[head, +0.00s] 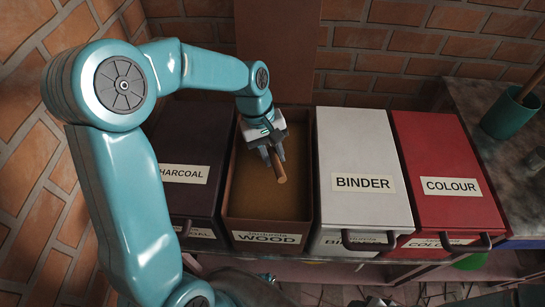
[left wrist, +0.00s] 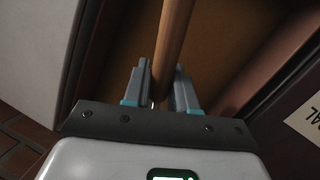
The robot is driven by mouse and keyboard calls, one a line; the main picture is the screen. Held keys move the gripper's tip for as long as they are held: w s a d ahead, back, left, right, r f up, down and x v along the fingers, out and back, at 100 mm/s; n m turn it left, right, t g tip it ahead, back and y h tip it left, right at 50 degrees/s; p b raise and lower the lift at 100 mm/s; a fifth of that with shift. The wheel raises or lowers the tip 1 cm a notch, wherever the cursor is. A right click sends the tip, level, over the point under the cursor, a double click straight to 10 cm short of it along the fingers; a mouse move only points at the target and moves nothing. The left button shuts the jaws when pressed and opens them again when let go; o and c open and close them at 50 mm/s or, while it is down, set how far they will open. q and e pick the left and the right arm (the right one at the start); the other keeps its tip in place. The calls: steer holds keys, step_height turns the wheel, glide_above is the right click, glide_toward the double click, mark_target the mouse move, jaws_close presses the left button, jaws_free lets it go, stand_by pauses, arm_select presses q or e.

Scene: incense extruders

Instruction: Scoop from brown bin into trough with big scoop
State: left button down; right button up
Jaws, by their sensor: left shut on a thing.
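The brown bin (head: 268,224), labelled WOOD, stands open between the dark and white bins, with brown powder (head: 250,195) inside. My left gripper (head: 277,160) is over the bin's opening, towards its right side. It is shut on a round wooden handle (head: 281,174), which I take to be the big scoop's. In the left wrist view, the handle (left wrist: 176,40) runs between the two fingers (left wrist: 162,90) and out past the top edge. The scoop's head is not visible in either view. I cannot make out the trough. My right gripper is not in view.
A dark CHARCOAL bin (head: 188,150) stands left of the brown bin. A white BINDER bin (head: 358,150) and a red COLOUR bin (head: 435,150) stand to its right, lids closed. A teal cup (head: 508,115) sits on the grey counter at right. A brick wall is behind.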

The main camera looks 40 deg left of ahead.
mark_target(276, 160)
arm_select(q)
steer(key=shift+s+d+r, duration=0.1)
steer(key=shift+d+r, duration=0.1)
steer(key=shift+r, duration=0.35)
steer(key=shift+t+y, duration=0.8)
steer(key=r, duration=0.1)
steer(key=s+d+r, duration=0.1)
steer(key=s+d+r+p, duration=0.1)
steer(key=r, duration=0.1)
steer(key=shift+d, duration=0.1)
steer(key=s+d+r+p, duration=0.1)
steer(key=s+d+r, duration=0.3)
steer(key=s+d, duration=0.1)
steer(key=shift+s+d+y+p, duration=0.3)
steer(key=shift+s+d, duration=0.05)
steer(key=shift+d, duration=0.4)
